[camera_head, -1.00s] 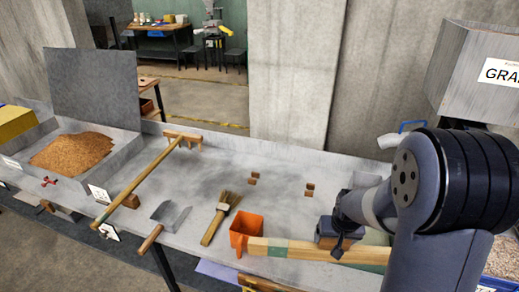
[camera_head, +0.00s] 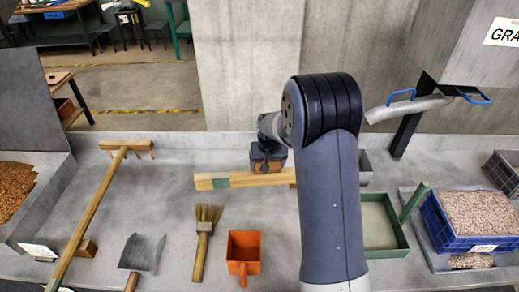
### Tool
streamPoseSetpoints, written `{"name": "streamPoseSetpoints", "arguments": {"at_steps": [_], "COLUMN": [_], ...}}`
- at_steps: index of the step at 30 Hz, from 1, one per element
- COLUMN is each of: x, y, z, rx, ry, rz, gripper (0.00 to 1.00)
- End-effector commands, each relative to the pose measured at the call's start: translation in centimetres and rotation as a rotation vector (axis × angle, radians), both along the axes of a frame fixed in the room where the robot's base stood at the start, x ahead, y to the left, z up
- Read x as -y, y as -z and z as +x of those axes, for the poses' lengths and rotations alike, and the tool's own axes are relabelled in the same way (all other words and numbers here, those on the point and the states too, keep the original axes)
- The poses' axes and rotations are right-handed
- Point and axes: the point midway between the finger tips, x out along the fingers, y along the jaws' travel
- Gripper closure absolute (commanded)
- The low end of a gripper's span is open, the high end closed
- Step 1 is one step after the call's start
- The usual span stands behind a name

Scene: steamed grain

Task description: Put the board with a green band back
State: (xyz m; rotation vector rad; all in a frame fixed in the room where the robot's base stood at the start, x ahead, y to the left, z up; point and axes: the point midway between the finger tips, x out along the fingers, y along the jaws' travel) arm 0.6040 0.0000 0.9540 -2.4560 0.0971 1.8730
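The board with a green band (camera_head: 243,181) is a long pale wooden bar lying crosswise near the back of the grey bench. Its green band is towards its left end, and its right part passes behind my arm. My gripper (camera_head: 268,166) is over the board, just right of the band, and appears shut on it; the fingertips are mostly hidden. I cannot tell whether the board hangs just above the bench or rests on something. The small wooden blocks at the back of the bench are hidden now.
A brush (camera_head: 205,238), an orange scoop (camera_head: 243,254), a grey scraper (camera_head: 140,252) and a wooden rake (camera_head: 92,208) lie in front and left. A green-rimmed tray (camera_head: 405,238) and a blue crate of grain (camera_head: 450,245) are right. A grey hopper overhangs upper right.

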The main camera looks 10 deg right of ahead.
Motion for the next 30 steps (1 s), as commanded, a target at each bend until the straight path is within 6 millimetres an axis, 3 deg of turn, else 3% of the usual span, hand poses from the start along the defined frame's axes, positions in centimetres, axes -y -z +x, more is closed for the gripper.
{"name": "streamPoseSetpoints", "arguments": {"at_steps": [6, 13, 19, 30], "x": [0.0, 0.0, 0.0, 0.0], "y": [1.8, 3.1, 3.6, 4.9], "z": [5.9, 10.0, 11.6, 11.8], "rx": [0.004, 0.005, 0.003, 0.004], "ry": [0.048, 0.092, 0.112, 0.116], "rz": [-0.001, -0.003, -0.004, -0.004], "gripper": [0.82, 0.82, 0.82, 0.82]}}
